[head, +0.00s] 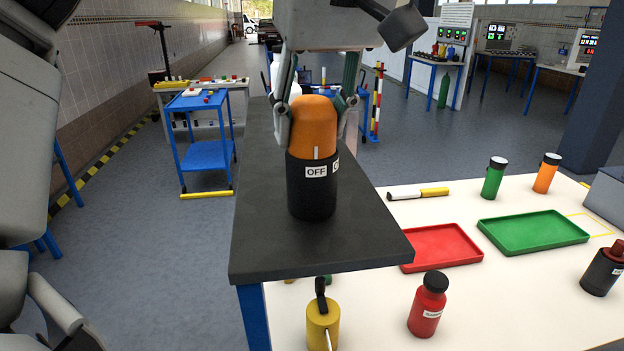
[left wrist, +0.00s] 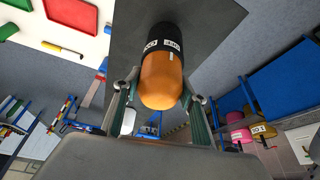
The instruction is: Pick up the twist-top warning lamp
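The twist-top warning lamp (head: 313,180), with an orange dome and a black base marked OFF, stands upright on the dark bench top (head: 262,235). In the left wrist view the lamp (left wrist: 161,82) lies between the fingers, with its dome towards the camera. My left gripper (head: 314,118) is above the lamp, its fingers open on both sides of the orange dome. Whether the fingers touch the dome is not clear. The left gripper (left wrist: 161,88) also shows in the left wrist view. My right gripper is not in view.
A white table on the right holds a red tray (head: 440,247), a green tray (head: 533,230), a red bottle (head: 427,304), a green cylinder (head: 494,178) and an orange cylinder (head: 546,173). A yellow cylinder (head: 322,322) stands near the dark bench's front edge. A blue cart (head: 206,155) stands behind left.

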